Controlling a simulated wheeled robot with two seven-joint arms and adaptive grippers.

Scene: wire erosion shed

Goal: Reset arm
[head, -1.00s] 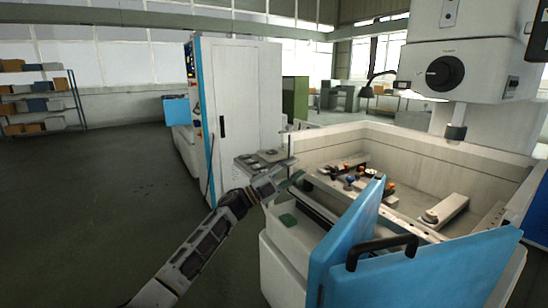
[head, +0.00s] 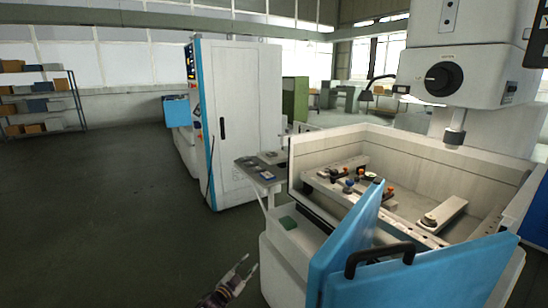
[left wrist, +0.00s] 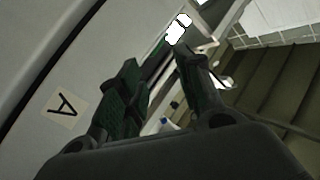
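My left gripper (head: 246,268) shows low in the head view, in front of the machine's near left side and over the dark floor. In the left wrist view its two dark fingers (left wrist: 155,75) stand apart with a gap between them, and I see nothing held. Most of my left arm is below the frame. My right gripper does not show.
The erosion machine's tank (head: 400,200) stands at the right, with a blue door (head: 410,275) bearing a black handle. A small side table (head: 262,172) stands by the white cabinet (head: 240,120). The floor at left is clear.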

